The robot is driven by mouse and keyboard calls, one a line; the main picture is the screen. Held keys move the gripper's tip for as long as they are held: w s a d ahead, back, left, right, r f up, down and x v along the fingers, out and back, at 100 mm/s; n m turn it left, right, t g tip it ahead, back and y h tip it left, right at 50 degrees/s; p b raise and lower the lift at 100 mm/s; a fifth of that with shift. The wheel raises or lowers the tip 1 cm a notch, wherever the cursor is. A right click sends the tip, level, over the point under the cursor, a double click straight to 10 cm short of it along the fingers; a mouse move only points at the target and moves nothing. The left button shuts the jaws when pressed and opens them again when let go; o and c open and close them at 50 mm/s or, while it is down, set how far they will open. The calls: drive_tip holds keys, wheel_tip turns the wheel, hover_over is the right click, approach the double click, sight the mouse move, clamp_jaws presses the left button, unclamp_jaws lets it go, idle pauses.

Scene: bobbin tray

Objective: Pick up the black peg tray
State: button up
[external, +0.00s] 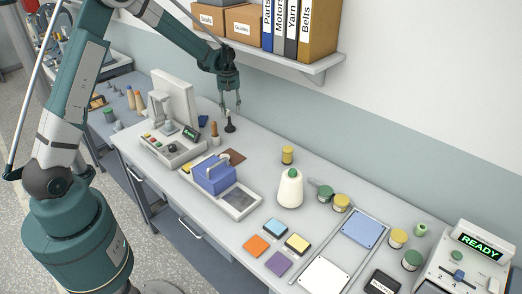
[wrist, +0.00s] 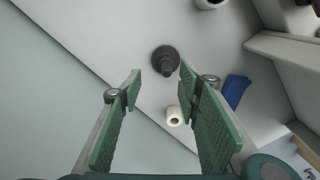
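A small black piece with a round base and an upright peg (external: 230,126) stands on the bench near the wall. It is the only thing I see that could match the black peg tray. In the wrist view the same black piece (wrist: 166,60) shows from above, just beyond my fingertips. My gripper (external: 232,107) is above it, pointing down. In the wrist view my gripper (wrist: 160,85) is open, with its two green fingers apart and nothing between them. The fingers do not appear to touch the black piece.
A brown peg-shaped piece (external: 214,134) stands beside the black piece, left of it. A control box with a panel (external: 172,150) is further left. A blue box (external: 214,176) sits in a grey tray in front. The shelf (external: 305,66) overhangs the back.

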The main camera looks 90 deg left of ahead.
sight(230, 124)
drive_tip(key=shift+s+a, duration=0.2)
drive_tip(key=shift+s, duration=0.45)
drive_tip(key=shift+f, duration=0.2)
drive_tip(key=shift+f, duration=1.15)
drive_tip(key=shift+w+d+f+p, duration=0.1)
drive_tip(key=shift+f+p, duration=0.5)
drive_tip(key=shift+f, duration=2)
drive_tip(key=c, duration=1)
